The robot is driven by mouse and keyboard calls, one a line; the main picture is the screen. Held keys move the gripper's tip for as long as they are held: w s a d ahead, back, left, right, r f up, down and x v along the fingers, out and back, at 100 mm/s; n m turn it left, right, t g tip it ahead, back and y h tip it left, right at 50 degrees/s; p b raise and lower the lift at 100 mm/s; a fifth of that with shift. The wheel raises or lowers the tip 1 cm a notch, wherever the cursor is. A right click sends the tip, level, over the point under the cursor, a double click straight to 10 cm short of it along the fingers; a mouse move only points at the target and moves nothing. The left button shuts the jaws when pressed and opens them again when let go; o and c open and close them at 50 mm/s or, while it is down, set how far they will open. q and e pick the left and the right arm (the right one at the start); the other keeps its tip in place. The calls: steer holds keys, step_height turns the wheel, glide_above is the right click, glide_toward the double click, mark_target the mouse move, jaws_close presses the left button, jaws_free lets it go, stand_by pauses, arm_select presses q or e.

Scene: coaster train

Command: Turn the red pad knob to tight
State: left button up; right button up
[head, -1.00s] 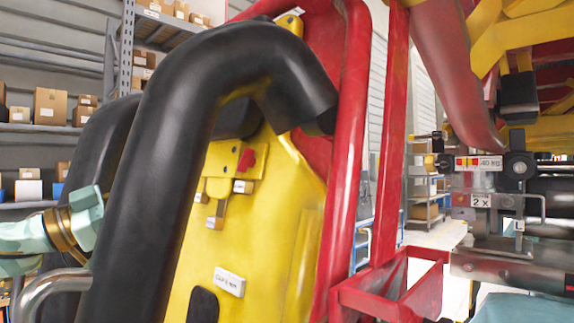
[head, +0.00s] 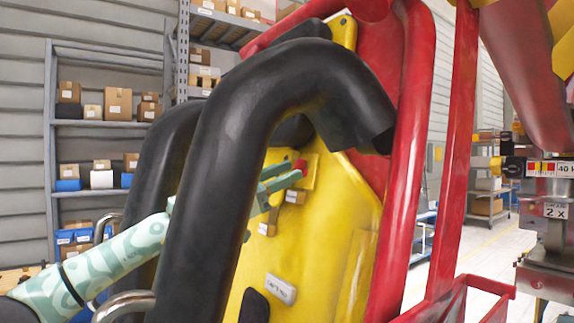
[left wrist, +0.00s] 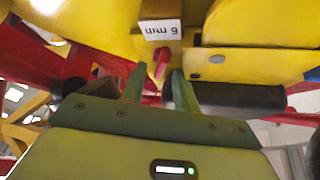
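The red pad knob (head: 300,166) is a small red piece on a yellow bracket on the yellow seat back (head: 340,215). In the left wrist view the red knob (left wrist: 162,62) shows below a white "6 mm" label (left wrist: 160,30), which appears upside down. My left gripper (head: 289,174) reaches behind the black padded bar to the bracket. In the left wrist view its two green fingers (left wrist: 160,76) are apart, with the red knob between their tips. I cannot tell whether they touch it. My right gripper is not in view.
A thick black padded bar (head: 225,140) arches in front of my left arm. A red frame post (head: 405,170) stands right of the seat back. Grey machinery with labels (head: 550,205) is at the right edge. Shelves with boxes (head: 105,120) stand behind.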

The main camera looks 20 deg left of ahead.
arm_select(q)
steer(key=shift+w+d+r, duration=0.1)
steer(key=shift+w+d, duration=0.15)
steer(key=shift+d, duration=0.05)
jaws_close()
